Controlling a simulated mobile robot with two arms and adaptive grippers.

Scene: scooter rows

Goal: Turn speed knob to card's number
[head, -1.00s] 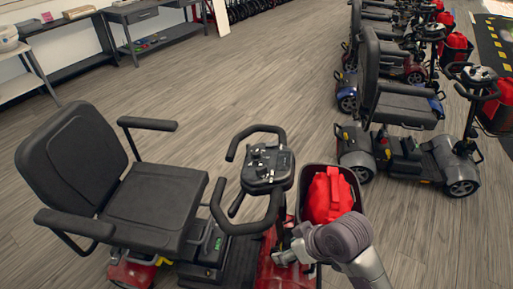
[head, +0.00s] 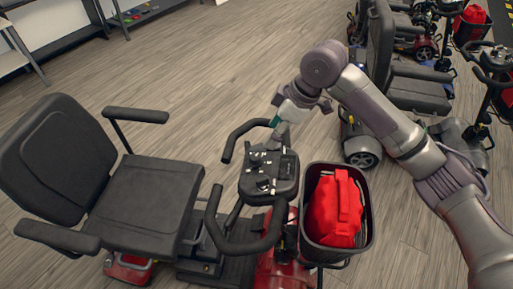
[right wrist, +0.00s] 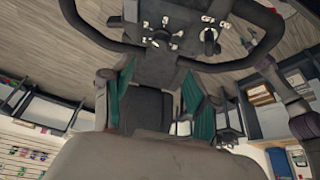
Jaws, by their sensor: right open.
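The near red scooter's dark control console (head: 268,172) is in the middle of the head view, with small knobs and switches on top. My right gripper (head: 277,126) is above the far end of the console, pointing down. In the right wrist view its two green-padded fingers (right wrist: 158,78) are apart, with nothing between them. My left gripper is out of view.
Black handlebars (head: 240,235) loop around the console. A basket (head: 364,245) with a red bag (head: 333,208) sits to its right, and the scooter's black seat (head: 150,200) to its left. Other scooters stand at the upper right. The wooden floor (head: 210,70) beyond is open.

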